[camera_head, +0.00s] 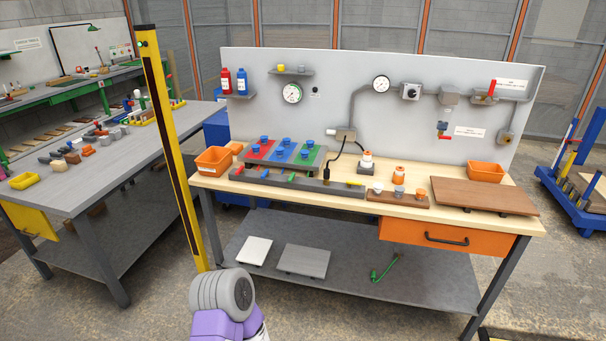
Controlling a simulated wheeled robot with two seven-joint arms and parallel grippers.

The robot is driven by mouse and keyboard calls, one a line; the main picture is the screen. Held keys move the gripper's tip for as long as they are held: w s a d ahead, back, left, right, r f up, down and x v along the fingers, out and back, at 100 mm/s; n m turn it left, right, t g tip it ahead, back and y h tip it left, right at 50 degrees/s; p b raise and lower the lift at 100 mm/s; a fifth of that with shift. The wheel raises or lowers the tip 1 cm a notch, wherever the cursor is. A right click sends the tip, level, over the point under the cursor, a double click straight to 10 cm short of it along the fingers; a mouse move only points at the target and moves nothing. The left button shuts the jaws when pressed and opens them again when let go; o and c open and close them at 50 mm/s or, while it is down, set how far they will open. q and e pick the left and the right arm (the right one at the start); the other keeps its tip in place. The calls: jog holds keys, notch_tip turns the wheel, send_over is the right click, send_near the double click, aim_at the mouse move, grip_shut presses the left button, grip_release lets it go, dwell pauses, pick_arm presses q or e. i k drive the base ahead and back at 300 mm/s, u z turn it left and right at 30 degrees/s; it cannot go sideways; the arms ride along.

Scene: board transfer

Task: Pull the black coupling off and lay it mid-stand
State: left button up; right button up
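A small black coupling (327,173) stands upright at the grey bar-shaped stand (345,188) along the front of the wooden workbench. A thin black cable runs from it up to the beige box on the back panel. Whether it is seated in the bar or on a plug is too small to tell. A short brown wooden stand (383,198) right of the bar carries white, grey and orange pieces. Neither gripper is in view; only a grey and purple link of my own arm shows at the bottom.
A yellow post (170,150) stands left of the bench. Another cluttered table is at left.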

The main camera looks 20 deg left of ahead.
aim_at(365, 183)
jog(key=u, duration=0.65)
jog(key=i, duration=1.1)
jog(key=u, duration=0.25)
